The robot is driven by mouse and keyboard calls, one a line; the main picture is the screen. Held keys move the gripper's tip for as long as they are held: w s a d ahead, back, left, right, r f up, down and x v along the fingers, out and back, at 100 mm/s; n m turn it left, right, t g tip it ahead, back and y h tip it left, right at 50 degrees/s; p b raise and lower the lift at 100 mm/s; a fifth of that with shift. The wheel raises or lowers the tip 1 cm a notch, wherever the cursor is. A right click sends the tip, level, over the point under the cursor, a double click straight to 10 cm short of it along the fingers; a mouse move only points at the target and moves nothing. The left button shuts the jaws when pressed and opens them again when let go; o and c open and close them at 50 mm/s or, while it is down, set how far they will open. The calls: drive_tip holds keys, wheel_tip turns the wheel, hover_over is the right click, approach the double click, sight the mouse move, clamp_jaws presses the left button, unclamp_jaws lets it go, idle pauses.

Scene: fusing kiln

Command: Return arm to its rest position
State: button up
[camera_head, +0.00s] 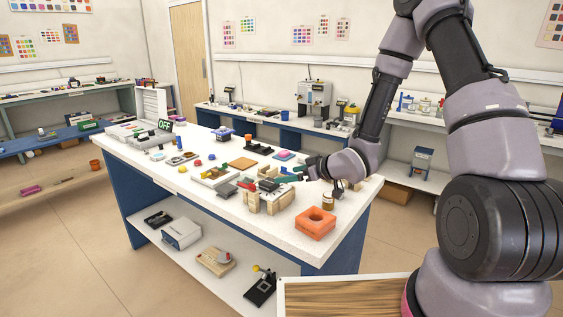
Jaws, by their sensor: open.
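My arm reaches in from the right over a white-topped workbench (200,190). My gripper (297,174) hangs low over the right part of the bench, pointing left. It is small in the picture and its fingertips are hard to make out among the clutter. It looks empty.
Tools crowd the top. A wood-topped surface (345,296) lies nearest me. Bare floor surrounds the bench.

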drive_tip(key=s+d+r+m+h, duration=0.2)
drive_tip(key=d+r+m+h, duration=0.55)
drive_tip(key=d+r, duration=1)
drive_tip(key=s+d+r+m, duration=0.1)
drive_tip(key=s+r+m, duration=0.2)
drive_tip(key=s+r, duration=0.3)
drive_tip(key=s+d+r+m+g, duration=0.1)
drive_tip(key=s+r+m, duration=0.3)
drive_tip(key=s, duration=1.1)
wheel_tip(320, 180, up, 3)
drive_tip(key=shift+s+d+r, duration=0.15)
drive_tip(key=shift+s, duration=0.15)
